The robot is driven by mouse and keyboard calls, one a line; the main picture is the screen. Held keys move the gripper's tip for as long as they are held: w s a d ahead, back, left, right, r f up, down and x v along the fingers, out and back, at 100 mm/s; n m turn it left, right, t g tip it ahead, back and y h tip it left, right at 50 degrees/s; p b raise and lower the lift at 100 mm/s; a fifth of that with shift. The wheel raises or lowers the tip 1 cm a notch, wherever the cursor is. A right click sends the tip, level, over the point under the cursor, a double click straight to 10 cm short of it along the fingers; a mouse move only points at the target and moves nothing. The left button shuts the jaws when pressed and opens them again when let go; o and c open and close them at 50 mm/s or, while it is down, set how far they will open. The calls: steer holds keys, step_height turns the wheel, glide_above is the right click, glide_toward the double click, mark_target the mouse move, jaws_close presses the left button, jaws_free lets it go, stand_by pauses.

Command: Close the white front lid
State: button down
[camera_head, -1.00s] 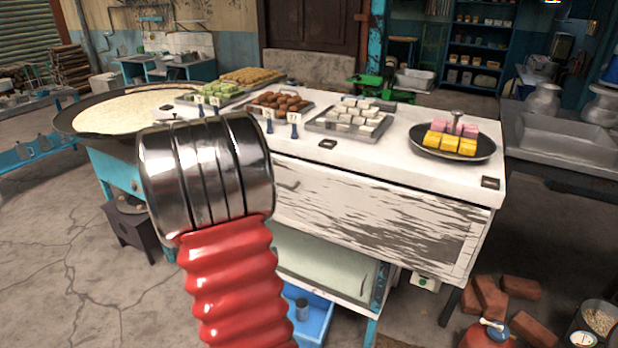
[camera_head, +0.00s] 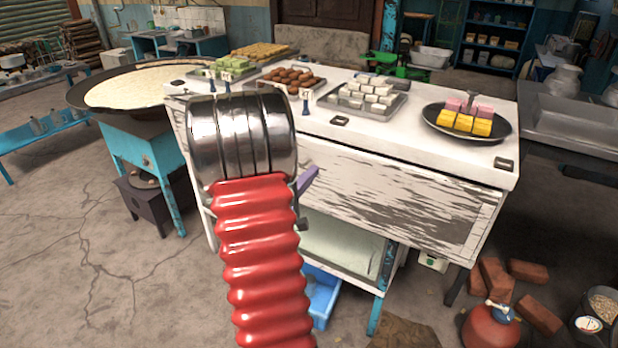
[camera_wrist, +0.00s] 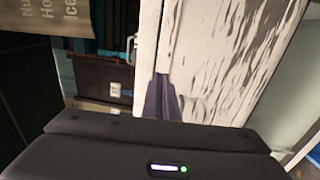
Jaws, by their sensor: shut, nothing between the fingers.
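The white front lid (camera_head: 400,205) is a worn white panel with dark peeling paint on the front of the white counter (camera_head: 345,130). It hangs below the counter top; its exact angle is hard to tell. My red and silver arm covers its left part in the head view. My gripper (camera_head: 308,181) shows as a purple finger beside the silver part, in front of the lid. In the wrist view, my gripper (camera_wrist: 162,98) has its purple fingers together and empty, by the left edge of the lid (camera_wrist: 235,60). Contact with the lid cannot be told.
Trays of sweets and a dark plate (camera_head: 467,122) stand on the counter top. A wide pan (camera_head: 130,85) on a blue stand is at left. A blue crate (camera_head: 322,290) sits under the counter. Bricks (camera_head: 528,270) and a red canister (camera_head: 490,327) lie at right.

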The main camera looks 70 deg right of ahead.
mark_target(334, 148)
steer(key=d, duration=0.3)
steer(key=s+d, duration=0.1)
steer(key=d, duration=0.3)
steer(key=d+r, duration=0.1)
steer(key=d, duration=0.2)
steer(key=shift+s+d, duration=0.3)
